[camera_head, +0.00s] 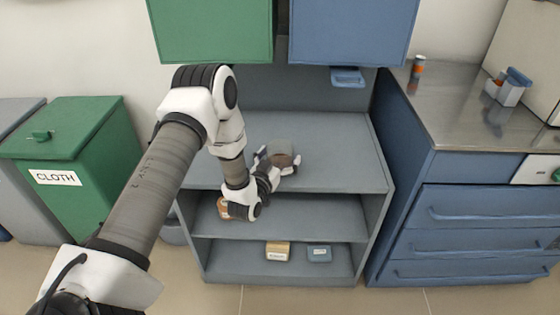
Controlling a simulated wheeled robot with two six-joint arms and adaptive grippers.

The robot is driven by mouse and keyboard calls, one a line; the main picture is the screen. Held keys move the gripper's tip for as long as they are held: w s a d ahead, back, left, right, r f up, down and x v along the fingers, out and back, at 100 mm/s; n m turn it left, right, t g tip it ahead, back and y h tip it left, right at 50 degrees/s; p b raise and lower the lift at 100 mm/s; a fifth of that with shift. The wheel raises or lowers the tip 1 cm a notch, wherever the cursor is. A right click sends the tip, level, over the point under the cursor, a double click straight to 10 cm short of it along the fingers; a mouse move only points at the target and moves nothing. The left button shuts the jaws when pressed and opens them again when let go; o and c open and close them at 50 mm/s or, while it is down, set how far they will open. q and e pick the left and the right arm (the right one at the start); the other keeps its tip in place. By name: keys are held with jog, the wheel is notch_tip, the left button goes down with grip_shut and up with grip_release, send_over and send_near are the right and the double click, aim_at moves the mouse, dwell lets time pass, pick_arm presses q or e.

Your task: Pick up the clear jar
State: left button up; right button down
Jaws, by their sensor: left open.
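The clear jar (281,148) seems to be the round, greyish see-through vessel with a brownish lower part on the upper shelf (340,155). My left gripper (277,160) reaches in from the left at that shelf's front. Its open fingers lie on either side of the jar, one at its left and one at its right. I cannot tell whether they touch it. The gripper partly hides the jar's lower part. My right gripper is not in view.
A brown round item (224,208) is partly hidden on the middle shelf. A yellowish box (278,251) and a blue-grey box (319,253) sit on the bottom shelf. Green (212,30) and blue (352,30) cabinet doors hang above. A metal-topped counter (455,105) stands at right.

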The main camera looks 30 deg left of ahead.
aim_at(279, 147)
pick_arm(q)
jog(key=c, duration=1.4)
jog(key=shift+r, duration=0.5)
jog(key=r, duration=0.1)
jog(key=r+p, duration=0.1)
jog(key=shift+s+r, duration=0.3)
jog(key=shift+s, duration=0.1)
jog(key=s, duration=0.5)
jog(key=s+d+r+p, duration=0.1)
jog(key=s, duration=0.9)
jog(key=shift+s+d+r, duration=0.15)
jog(key=shift+d+r, duration=0.05)
jog(key=shift+d, duration=0.2)
